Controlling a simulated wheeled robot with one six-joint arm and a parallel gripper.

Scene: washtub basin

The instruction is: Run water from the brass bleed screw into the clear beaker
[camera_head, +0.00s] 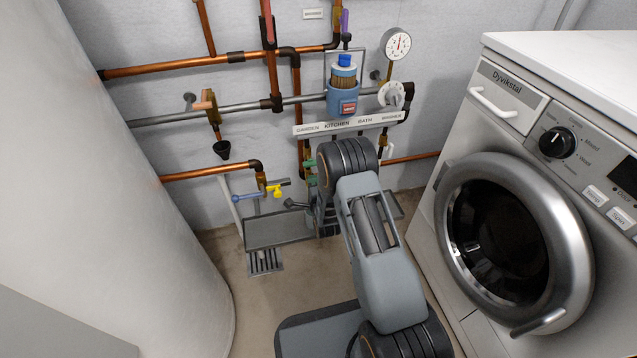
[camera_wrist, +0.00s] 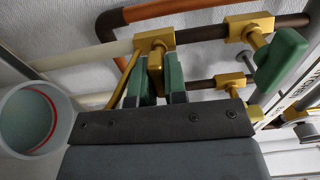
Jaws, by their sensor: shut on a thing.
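In the wrist view my gripper (camera_wrist: 155,82) has its two green-padded fingers shut on a brass piece, which looks like the brass bleed screw (camera_wrist: 155,68). The screw sits on a brass fitting on the pipe. An open-topped round vessel with a pale rim and a red line inside, apparently the clear beaker (camera_wrist: 69,128), is at the left edge, beside the gripper and partly cut off. I cannot tell whether it is under the screw's outlet, and no water shows. In the head view my arm hides the gripper, the screw and the beaker.
A green valve handle (camera_wrist: 282,58) is close on the right in the wrist view. In the head view, a grey tray (camera_head: 278,232) is low by the wall, with a floor drain (camera_head: 265,262) before it. The washing machine (camera_head: 545,180) stands close on the right.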

